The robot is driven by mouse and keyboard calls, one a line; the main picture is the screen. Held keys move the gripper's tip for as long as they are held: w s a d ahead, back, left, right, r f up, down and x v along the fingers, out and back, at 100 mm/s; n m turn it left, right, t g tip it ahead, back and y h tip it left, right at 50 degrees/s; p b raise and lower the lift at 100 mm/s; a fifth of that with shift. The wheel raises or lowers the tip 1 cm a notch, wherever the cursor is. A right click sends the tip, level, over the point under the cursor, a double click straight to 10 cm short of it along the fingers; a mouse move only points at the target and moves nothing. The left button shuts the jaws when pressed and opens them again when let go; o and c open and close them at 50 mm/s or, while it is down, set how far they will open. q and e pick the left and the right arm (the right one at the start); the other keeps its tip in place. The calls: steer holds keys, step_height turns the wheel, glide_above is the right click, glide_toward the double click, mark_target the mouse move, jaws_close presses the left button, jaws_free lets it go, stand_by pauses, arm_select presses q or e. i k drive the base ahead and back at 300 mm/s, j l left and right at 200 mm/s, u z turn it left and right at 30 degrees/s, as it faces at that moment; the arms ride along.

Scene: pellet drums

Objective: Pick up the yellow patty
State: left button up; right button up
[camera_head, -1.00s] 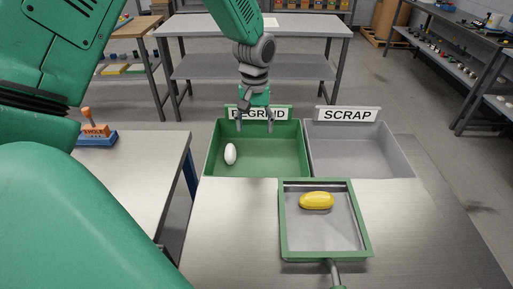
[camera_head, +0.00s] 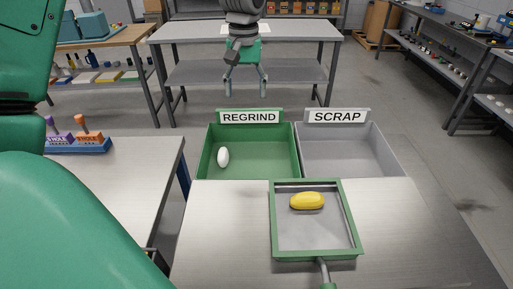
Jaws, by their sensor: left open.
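The yellow patty (camera_head: 307,201) lies in the upper part of a green-rimmed square pan (camera_head: 275,232), which rests on the metal table in front of the bins. My left gripper (camera_head: 247,91) hangs above and behind the green bin marked REGRIND (camera_head: 206,160), fingers pointing down. It is open and empty, well apart from the patty. My right gripper is not in view.
A white patty (camera_head: 223,156) lies in the REGRIND bin. The grey SCRAP bin (camera_head: 391,158) beside it looks empty. A side table (camera_head: 130,185) at left holds a blue rack with stamps (camera_head: 78,146). A handle (camera_head: 325,272) extends from the pan toward me.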

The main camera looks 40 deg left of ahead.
mark_target(310, 200)
steer(key=k+l, duration=0.55)
steer(key=l, duration=0.15)
steer(key=k+l, duration=0.6)
steer(key=l, duration=0.15)
